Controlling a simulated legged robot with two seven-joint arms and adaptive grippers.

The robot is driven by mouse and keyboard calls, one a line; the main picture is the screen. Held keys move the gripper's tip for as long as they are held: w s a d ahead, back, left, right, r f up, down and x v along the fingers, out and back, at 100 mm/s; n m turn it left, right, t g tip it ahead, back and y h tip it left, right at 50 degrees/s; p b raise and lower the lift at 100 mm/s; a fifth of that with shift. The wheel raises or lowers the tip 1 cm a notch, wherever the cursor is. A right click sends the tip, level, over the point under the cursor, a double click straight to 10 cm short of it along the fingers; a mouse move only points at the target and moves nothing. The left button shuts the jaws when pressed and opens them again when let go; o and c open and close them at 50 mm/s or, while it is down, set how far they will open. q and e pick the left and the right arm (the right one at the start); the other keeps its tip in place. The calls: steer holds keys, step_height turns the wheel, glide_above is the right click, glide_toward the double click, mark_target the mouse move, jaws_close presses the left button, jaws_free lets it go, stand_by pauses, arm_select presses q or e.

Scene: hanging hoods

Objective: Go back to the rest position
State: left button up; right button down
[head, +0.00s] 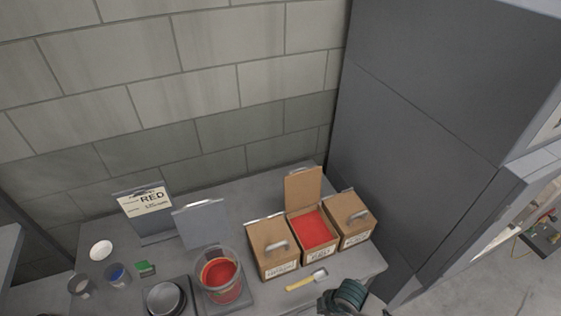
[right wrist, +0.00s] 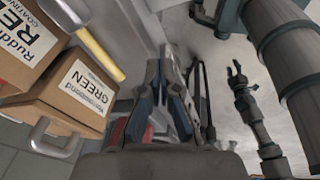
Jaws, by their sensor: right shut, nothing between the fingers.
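My right gripper (right wrist: 165,55) is shut and empty in the right wrist view, its dark fingers pointing away from the camera. In the head view part of my right arm (head: 347,296) shows at the bottom edge, just in front of the bench and right of the yellow-handled scoop (head: 306,280). My left gripper does not show in the head view. A small claw-like gripper (right wrist: 238,75) on a dark arm, likely my left, shows in the right wrist view. It is too small to tell whether it is open.
Cardboard boxes (head: 272,247) stand on the bench; the middle box (head: 306,197) has its lid up and red powder (head: 313,230) inside. A clear container (head: 222,272) with red contents, a dark bowl (head: 165,298) and cups (head: 117,275) stand left. A grey cabinet wall (head: 420,110) rises at right.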

steer(key=s+d+f+m+t+h, duration=0.25)
steer(key=s+d+m, duration=0.7)
steer(key=m, duration=0.75)
step_height(320, 180, down, 26)
steer(key=s+a+g+b, duration=0.1)
steer(key=s+g, duration=0.1)
steer(key=s, duration=0.1)
arm_select(q)
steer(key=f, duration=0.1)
steer(key=b, duration=0.1)
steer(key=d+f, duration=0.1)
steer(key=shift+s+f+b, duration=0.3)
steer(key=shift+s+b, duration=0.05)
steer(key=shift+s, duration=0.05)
arm_select(e)
steer(key=s+d+f+g, duration=0.1)
steer(key=s+d+f, duration=0.2)
steer(key=s+f, duration=1.5)
steer(key=shift+f+n, duration=0.3)
steer(key=shift+n, duration=0.1)
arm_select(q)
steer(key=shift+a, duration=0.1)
